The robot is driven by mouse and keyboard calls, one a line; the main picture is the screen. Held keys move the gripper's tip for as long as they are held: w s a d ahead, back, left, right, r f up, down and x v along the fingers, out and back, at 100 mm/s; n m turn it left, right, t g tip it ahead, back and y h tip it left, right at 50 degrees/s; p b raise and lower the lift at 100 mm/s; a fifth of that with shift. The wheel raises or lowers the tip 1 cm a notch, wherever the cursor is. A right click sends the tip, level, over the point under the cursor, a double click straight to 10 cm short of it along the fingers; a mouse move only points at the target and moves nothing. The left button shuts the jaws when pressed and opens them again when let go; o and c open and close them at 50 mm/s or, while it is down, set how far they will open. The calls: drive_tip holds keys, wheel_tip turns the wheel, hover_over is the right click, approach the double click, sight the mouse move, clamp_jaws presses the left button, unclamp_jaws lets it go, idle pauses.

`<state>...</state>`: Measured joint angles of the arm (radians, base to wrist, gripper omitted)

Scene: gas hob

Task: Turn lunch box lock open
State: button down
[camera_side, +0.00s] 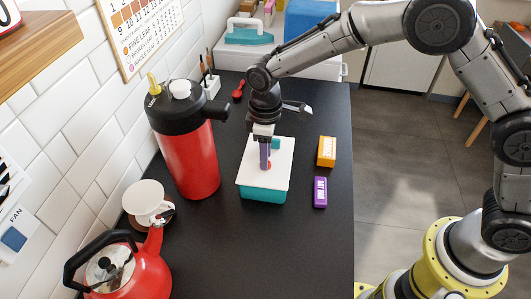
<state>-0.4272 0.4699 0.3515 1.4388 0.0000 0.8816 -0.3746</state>
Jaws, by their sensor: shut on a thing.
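The lunch box (261,194) stands upright on the black counter, with a teal body and a white lid (254,181). A small red part (269,166), which looks like the lock, shows on the lid beside my fingertips. My gripper (265,164) points straight down over the lid from above. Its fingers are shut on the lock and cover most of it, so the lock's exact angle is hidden.
A red and black dispenser (192,150) stands close to the left of the box. A red kettle (128,270) and a white cup (147,200) are nearer. Orange (327,151) and purple (320,192) blocks lie to the right. The counter's near right is clear.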

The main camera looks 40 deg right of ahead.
drive_tip(key=c, duration=0.5)
unclamp_jaws()
wheel_tip(320, 180, up, 14)
drive_tip(key=shift+f, duration=0.1)
idle(0.3)
